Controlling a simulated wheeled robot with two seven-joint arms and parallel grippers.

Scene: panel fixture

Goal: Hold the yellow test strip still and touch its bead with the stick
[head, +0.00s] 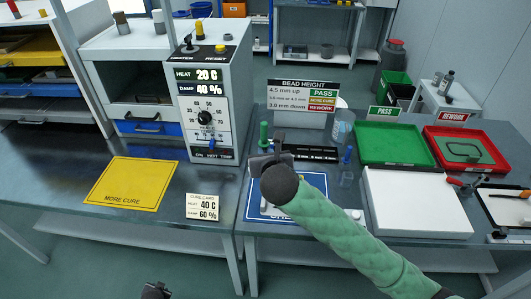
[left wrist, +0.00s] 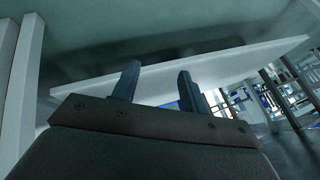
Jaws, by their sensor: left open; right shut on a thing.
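My right gripper (head: 274,156) is over the blue-bordered mat (head: 318,184) on the right bench, partly hidden by its own wrist. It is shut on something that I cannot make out. A green upright piece (head: 263,133) shows right beside it; I cannot tell whether it is in the grip. My left gripper (left wrist: 157,82) is open and empty in the left wrist view, with a pale bench edge beyond its fingers. In the head view only a dark part of it shows at the bottom edge. I cannot make out the yellow test strip or its bead.
A yellow MORE CURE mat (head: 131,184) and a cure card (head: 202,207) lie on the left bench before the heater box (head: 213,100). A bead height sign (head: 301,98), white block (head: 415,203), green tray (head: 391,144) and red tray (head: 465,147) occupy the right bench.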

